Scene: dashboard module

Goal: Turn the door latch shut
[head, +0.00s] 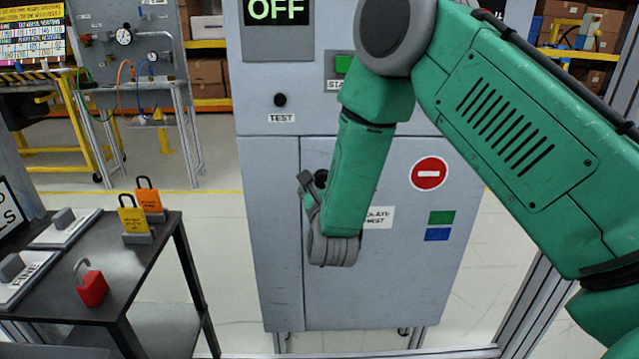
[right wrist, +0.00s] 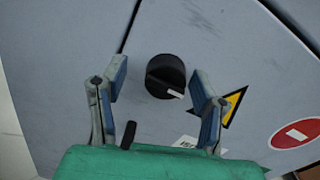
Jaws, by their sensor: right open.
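The door latch is a round black knob (right wrist: 165,76) with a white pointer mark toward the lower right, set on the grey cabinet door (right wrist: 70,110). In the head view the knob (head: 321,176) is partly hidden by my arm. My right gripper (right wrist: 161,79) is open, with one finger on each side of the knob in the right wrist view. Gaps show between the fingers and the knob; I cannot tell how far the tips are from the door. In the head view the right gripper (head: 311,184) is at the knob. My left gripper is not in view.
The cabinet has an OFF display (head: 276,11), a TEST button (head: 280,100) and a red no-entry sign (head: 429,174). A dark table (head: 150,262) at left holds a red padlock (head: 91,288), yellow and orange padlocks (head: 148,195) and plates. Floor between table and cabinet is clear.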

